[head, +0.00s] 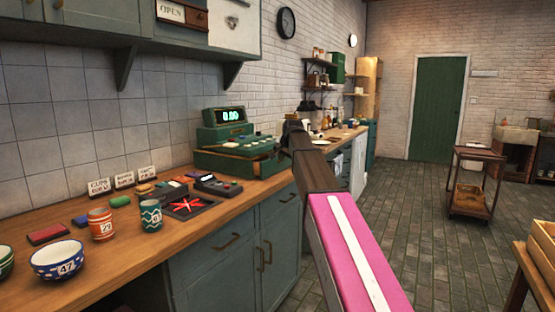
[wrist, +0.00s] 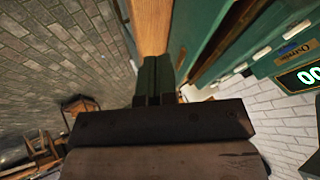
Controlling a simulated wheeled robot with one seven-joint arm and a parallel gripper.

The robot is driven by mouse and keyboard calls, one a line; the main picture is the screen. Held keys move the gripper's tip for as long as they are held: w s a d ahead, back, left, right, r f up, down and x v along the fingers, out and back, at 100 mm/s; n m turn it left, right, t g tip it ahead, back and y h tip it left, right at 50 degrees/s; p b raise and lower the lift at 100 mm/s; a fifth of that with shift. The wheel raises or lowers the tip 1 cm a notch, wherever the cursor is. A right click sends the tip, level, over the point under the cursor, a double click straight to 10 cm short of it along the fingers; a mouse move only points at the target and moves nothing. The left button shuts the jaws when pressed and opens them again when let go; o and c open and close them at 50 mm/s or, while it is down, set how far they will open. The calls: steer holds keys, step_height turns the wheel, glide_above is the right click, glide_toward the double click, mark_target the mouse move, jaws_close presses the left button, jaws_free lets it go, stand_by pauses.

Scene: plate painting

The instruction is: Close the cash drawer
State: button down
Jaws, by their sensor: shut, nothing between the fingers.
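The green cash register (head: 224,132) stands on the wooden counter with its display reading 0.00. Its cash drawer (head: 240,165) is in the base and appears pulled out toward the front edge of the counter. My gripper (head: 291,128) is beside the right end of the drawer, partly hidden by my arm. In the wrist view my gripper (wrist: 156,82) has its fingers together and empty, with the green register (wrist: 288,48) close by on the right. Whether the fingers touch the drawer cannot be told.
Bottles and shelves are farther along the wall.

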mark_target(267, 165)
steer(key=x, duration=0.8)
steer(key=shift+w+a, duration=0.8)
steer(key=shift+a, duration=0.2)
steer(key=shift+w+a, duration=0.35)
steer(key=shift+a, duration=0.25)
steer(key=shift+w+a, duration=0.8)
steer(key=shift+a, duration=0.3)
steer(key=shift+s+d, duration=0.1)
